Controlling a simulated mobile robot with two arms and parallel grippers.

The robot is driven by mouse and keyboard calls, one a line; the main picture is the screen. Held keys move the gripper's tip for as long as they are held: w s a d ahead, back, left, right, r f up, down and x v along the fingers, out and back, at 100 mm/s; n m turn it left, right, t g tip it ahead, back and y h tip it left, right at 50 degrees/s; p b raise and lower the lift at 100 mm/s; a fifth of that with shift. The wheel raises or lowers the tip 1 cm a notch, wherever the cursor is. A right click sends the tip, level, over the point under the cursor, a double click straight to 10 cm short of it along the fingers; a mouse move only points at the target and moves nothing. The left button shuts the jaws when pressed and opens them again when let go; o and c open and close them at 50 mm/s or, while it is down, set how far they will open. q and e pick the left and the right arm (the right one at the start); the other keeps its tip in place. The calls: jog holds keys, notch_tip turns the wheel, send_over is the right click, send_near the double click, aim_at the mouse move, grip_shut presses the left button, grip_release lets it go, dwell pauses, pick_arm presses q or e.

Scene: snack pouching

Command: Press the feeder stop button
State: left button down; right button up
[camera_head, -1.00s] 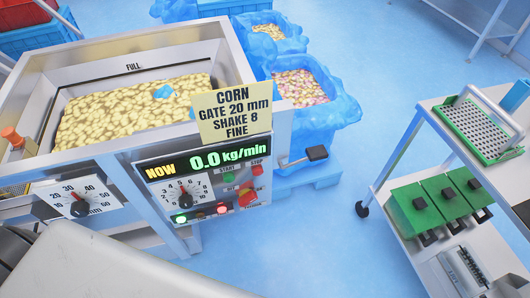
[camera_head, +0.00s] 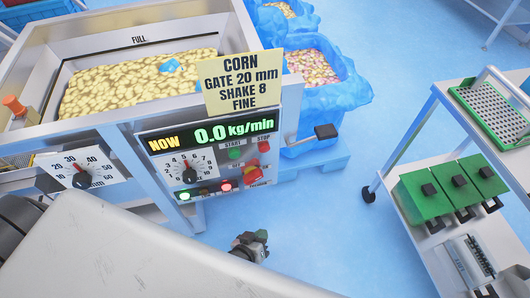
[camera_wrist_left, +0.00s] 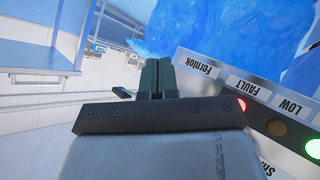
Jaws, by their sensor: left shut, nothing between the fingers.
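The red stop button (camera_head: 263,147) sits under the STOP label at the right of the feeder's control panel (camera_head: 160,162). The green start button (camera_head: 234,153) is to its left. My left gripper (camera_head: 261,236) is below the panel in the head view, apart from the stop button. Its two dark fingers are shut together and empty in the left wrist view (camera_wrist_left: 159,74). That view shows part of the panel with FAULT and LOW labels, a lit red lamp (camera_wrist_left: 241,104) and a lit green lamp (camera_wrist_left: 313,148). The stop button does not show there. My right gripper is not in view.
The display (camera_head: 208,135) reads 0.0 kg/min. A red switch (camera_head: 251,175) is below the buttons. A CORN sign (camera_head: 240,84) stands above the panel. A black-ended lever (camera_head: 326,131) juts out to the right. A cart (camera_head: 425,240) stands at the right, with open floor between.

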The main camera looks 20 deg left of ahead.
aim_at(264, 148)
pick_arm(q)
jog(key=w+d+r+n+t, duration=0.1)
jog(key=w+r+n+t, duration=0.1)
jog(key=r, duration=0.7)
jog(key=w+r+n+t+h+b, duration=0.1)
jog(key=w+r+t, duration=0.3)
jog(key=r, duration=0.5)
jog(key=shift+w+d+r+n+t, duration=0.4)
jog(key=shift+w+n, duration=0.05)
jog(key=shift+n, duration=0.25)
jog(key=shift+w+b, duration=0.1)
jog(key=shift+b, duration=0.2)
jog(key=w+a+b, duration=0.1)
jog(key=w+a, duration=0.4)
jog(key=w, duration=0.2)
jog(key=shift+b, duration=0.3)
jog(key=shift+w, duration=0.1)
